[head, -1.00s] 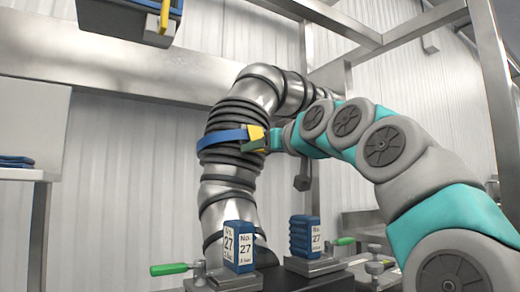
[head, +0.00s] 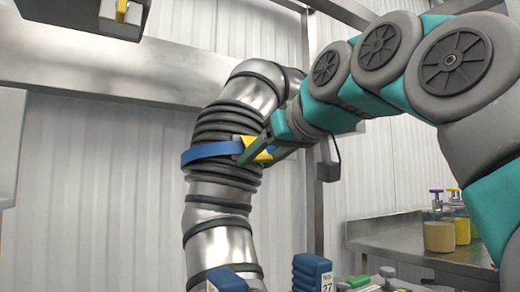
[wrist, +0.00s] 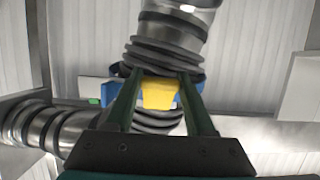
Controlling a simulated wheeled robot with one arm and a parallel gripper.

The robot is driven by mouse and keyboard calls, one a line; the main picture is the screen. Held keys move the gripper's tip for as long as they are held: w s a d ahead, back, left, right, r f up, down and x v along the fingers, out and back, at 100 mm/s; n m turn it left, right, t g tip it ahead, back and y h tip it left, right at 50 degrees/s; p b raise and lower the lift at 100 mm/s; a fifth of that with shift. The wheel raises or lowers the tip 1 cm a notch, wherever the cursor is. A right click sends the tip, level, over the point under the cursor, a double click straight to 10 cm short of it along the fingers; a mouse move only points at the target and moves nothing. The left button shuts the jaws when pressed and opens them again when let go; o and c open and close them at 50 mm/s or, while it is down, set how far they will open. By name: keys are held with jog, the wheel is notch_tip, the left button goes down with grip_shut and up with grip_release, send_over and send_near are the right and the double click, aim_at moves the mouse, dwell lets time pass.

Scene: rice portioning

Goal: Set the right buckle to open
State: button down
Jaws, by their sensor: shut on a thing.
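A yellow buckle (head: 257,147) sits on a blue strap (head: 212,154) around the black ribbed sleeve (head: 226,124) of a steel duct. My gripper (head: 252,157) reaches it from the right and is shut on the buckle. In the wrist view the yellow buckle (wrist: 158,93) lies between the two dark green fingers of my gripper (wrist: 157,80). The fingers hide its sides, so I cannot tell whether its catch is open. Parts of the blue strap show to both sides.
Blue blocks with number labels (head: 312,272) stand below the duct. A steel counter (head: 400,237) with several jars (head: 438,236) is at the right. A steel post stands behind my arm.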

jog(key=shift+r+p, duration=0.3)
jog(key=shift+r, duration=0.15)
jog(key=shift+s+d+f+g, duration=0.1)
jog(key=shift+s+f+g, duration=0.05)
jog(key=shift+g, duration=0.15)
jog(key=shift+c, duration=1.2)
grip_release()
jog(key=shift+f, duration=0.1)
jog(key=v, duration=0.7)
jog(key=shift+s+r, duration=0.25)
jog(key=shift+s, duration=0.05)
jog(key=shift+d, duration=0.15)
jog(key=shift+c, duration=0.2)
